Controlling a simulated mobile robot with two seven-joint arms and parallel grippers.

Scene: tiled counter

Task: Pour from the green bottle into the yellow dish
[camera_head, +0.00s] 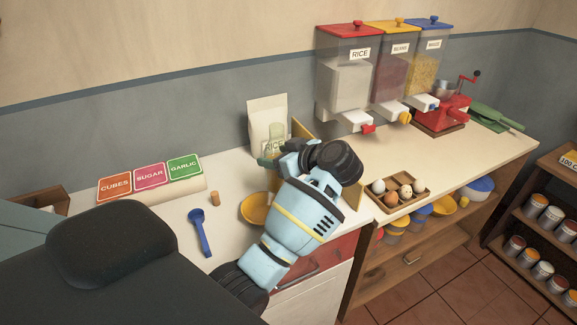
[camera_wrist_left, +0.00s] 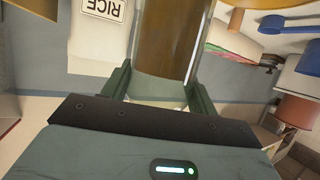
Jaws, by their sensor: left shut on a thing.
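The green bottle (camera_head: 276,132) is see-through with brown liquid low inside, and looks roughly upright. My left gripper (camera_head: 270,161) is shut on it. In the left wrist view the bottle (camera_wrist_left: 165,45) stands between the two fingers of the left gripper (camera_wrist_left: 160,92). The yellow dish (camera_head: 254,209) is on the counter just below and left of the gripper, partly hidden by my left arm. A bit of its rim shows at the top edge of the wrist view (camera_wrist_left: 268,3). I cannot tell whether the bottle touches the counter. My right gripper is not in view.
A rice bag (camera_head: 267,112) stands close behind the bottle, and a wooden board (camera_head: 301,130) is beside it. A blue scoop (camera_head: 200,231), a cork (camera_head: 215,199) and labelled boxes (camera_head: 150,182) are to the left. An egg tray (camera_head: 387,201) is to the right.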

